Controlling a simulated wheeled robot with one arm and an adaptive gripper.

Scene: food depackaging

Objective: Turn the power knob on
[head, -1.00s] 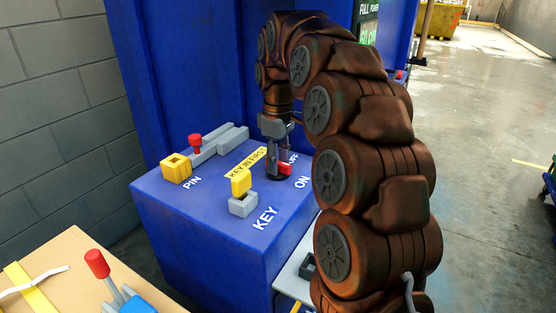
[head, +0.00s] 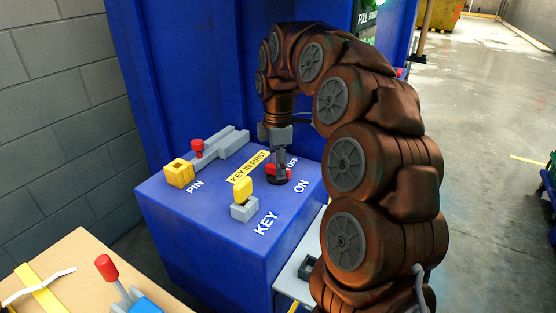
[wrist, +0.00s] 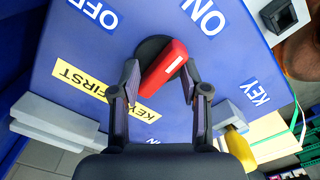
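The red power knob (wrist: 163,68) sits on a round dark base (wrist: 152,46) on the blue panel top. It lies at a slant in the wrist view, its white mark toward the upper right, on the "ON" (wrist: 205,18) side. My gripper (wrist: 161,72) points down over it, one finger on each side. In the head view, my gripper (head: 278,172) partly hides the knob (head: 271,170). The "OFF" label (wrist: 95,12) is at the upper left in the wrist view.
A yellow key (head: 242,188) stands in a grey holder (head: 244,210) close by on the panel. A yellow block (head: 178,173), grey bars (head: 222,146) and a red-topped pin (head: 197,147) are farther left. A tan table (head: 72,262) is at the lower left.

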